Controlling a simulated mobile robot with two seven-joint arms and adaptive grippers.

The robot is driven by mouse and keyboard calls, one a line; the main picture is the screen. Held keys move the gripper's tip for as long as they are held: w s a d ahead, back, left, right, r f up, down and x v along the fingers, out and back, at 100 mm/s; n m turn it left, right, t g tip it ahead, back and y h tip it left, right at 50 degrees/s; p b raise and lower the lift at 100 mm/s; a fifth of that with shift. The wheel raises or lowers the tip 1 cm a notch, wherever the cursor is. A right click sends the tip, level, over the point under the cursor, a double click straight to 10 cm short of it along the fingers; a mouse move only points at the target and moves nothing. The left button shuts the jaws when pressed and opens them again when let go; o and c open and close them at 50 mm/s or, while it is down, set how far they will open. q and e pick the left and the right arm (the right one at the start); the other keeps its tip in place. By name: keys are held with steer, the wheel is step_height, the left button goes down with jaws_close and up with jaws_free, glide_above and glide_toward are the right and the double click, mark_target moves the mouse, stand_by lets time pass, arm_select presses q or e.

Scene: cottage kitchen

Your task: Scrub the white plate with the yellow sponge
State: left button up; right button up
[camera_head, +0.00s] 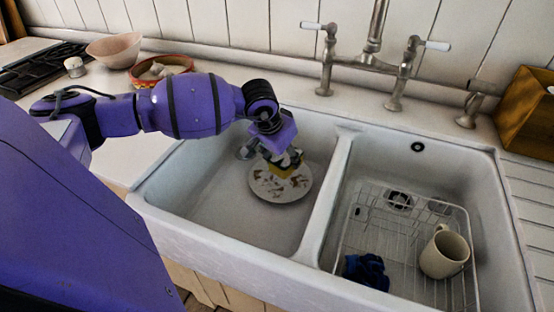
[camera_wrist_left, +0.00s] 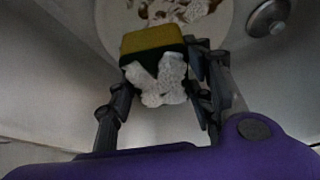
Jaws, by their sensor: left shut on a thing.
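The white plate (camera_head: 277,190) lies in the left basin of the sink, with brown smears on its face. The plate also shows at the top of the left wrist view (camera_wrist_left: 222,25). My left gripper (camera_head: 287,158) is over the plate's upper part, shut on the yellow sponge (camera_head: 281,170). In the left wrist view the sponge (camera_wrist_left: 152,40) has a yellow side, a dark layer and white crumpled-looking material between the fingers (camera_wrist_left: 158,85). The sponge overlaps the plate's edge in that view; I cannot tell whether they touch. My right gripper does not show.
The right basin holds a wire rack (camera_head: 400,225) with a cream mug (camera_head: 444,253) and a dark blue cloth-like item (camera_head: 367,271). A divider (camera_head: 328,200) separates the basins. A tall tap (camera_head: 372,45) stands behind. A metal drain piece (camera_wrist_left: 268,17) lies beside the plate.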

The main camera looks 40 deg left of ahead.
arm_select(q)
step_height(320, 180, up, 2)
steer(key=shift+d+r+p, duration=0.1)
steer(key=shift+p, duration=0.2)
steer(key=shift+r, duration=0.15)
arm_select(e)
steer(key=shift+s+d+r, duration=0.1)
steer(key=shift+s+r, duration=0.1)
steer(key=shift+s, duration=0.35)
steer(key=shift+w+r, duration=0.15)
